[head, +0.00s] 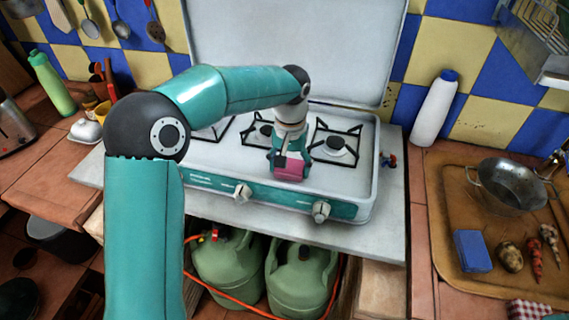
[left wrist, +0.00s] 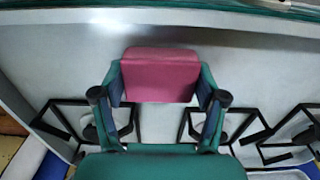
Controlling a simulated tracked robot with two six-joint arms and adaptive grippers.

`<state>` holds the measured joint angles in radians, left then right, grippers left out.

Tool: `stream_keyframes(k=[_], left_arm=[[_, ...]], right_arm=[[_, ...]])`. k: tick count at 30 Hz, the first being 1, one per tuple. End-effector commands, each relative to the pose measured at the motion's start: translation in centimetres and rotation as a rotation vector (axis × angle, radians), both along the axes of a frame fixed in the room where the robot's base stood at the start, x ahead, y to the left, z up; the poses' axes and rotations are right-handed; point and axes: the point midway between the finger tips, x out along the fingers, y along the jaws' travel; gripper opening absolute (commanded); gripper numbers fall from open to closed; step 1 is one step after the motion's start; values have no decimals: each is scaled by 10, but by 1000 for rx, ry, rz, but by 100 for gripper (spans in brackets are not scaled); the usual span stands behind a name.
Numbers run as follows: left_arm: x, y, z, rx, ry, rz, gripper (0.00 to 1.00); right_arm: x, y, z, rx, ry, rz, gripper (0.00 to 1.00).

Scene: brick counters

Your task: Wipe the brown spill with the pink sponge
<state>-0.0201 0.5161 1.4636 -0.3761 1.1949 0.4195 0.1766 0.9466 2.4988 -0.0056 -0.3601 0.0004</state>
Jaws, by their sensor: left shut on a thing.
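The pink sponge (head: 290,173) is at the white cooktop of the gas stove (head: 232,168), near its front middle, between burners. My left gripper (head: 289,158) is shut on the sponge from above and behind. In the left wrist view the sponge (left wrist: 160,75) sits between the two fingers of the left gripper (left wrist: 160,88), with white stove surface around it. I cannot tell whether the sponge touches the surface. No brown spill shows in either view; the sponge, gripper or arm may hide it.
Black burner grates (head: 335,141) stand up on both sides of the sponge. The raised stove lid (head: 295,50) is behind. Knobs (head: 321,211) line the front. To the right are a white bottle (head: 435,108) and a tray with a wok (head: 511,184) and a blue sponge (head: 472,251).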

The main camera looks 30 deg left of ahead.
Motion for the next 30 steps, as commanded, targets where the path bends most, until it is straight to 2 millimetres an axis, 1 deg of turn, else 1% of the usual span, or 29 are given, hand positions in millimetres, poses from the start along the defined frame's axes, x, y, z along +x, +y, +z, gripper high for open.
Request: stream_keyframes(k=[21, 26, 30], left_arm=[[7, -27, 1, 0, 0, -1, 44], [7, -28, 0, 0, 0, 0, 44], [6, -24, 0, 0, 0, 0, 44]], right_arm=[[0, 0, 6, 0, 0, 0, 44], [0, 0, 6, 0, 0, 0, 44], [0, 0, 6, 0, 0, 0, 44]])
